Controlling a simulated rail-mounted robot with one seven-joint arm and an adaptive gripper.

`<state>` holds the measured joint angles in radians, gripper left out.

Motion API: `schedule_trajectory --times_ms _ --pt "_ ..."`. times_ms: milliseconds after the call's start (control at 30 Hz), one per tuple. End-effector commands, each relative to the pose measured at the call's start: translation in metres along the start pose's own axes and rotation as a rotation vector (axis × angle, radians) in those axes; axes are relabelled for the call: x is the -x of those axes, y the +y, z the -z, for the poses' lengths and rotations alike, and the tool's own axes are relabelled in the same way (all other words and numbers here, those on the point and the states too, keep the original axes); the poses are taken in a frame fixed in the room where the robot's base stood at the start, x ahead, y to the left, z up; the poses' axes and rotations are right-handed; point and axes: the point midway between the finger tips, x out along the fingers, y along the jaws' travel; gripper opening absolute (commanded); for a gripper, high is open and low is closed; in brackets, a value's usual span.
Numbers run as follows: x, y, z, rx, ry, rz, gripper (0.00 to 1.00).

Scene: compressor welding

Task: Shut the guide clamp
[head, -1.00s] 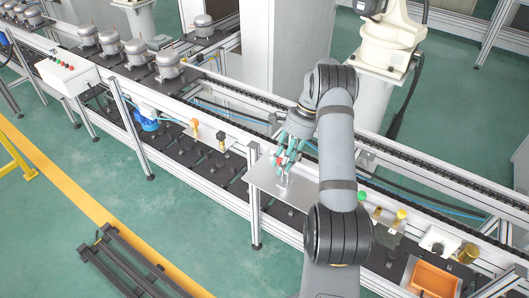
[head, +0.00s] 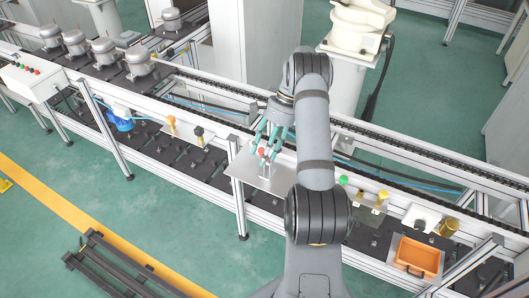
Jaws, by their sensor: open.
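The guide clamp (head: 264,153), small with a red-tipped handle, stands on the flat metal plate (head: 252,173) at the middle of the line. My gripper (head: 268,142) has teal fingers and is open. It points down at the clamp from just above and behind, with its fingertips close around the red handle. The fingers overlap the clamp, so I cannot tell whether they touch it. The clamp's lower part is small and partly hidden, and its exact position is unclear.
The plate sits on the conveyor frame, with a rail and black chain (head: 410,150) behind it. To the right are a green knob (head: 343,180), brass-coloured posts and an orange tray (head: 416,257). To the left are an orange-topped post (head: 172,124) and a blue-based device (head: 122,118).

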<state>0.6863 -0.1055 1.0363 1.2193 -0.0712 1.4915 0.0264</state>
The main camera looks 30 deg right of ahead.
Motion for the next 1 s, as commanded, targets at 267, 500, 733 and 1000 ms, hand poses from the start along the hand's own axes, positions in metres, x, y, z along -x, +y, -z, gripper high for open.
schedule_trajectory --times_ms 267,500,733,1000 --pt "0.008 0.000 0.001 0.000 0.002 0.001 0.49" --pt "0.055 0.000 0.002 -0.001 0.007 0.003 0.49" --pt "0.098 0.000 0.002 0.000 0.006 0.002 0.49" --pt "0.116 0.000 0.001 0.000 0.001 -0.001 0.49"
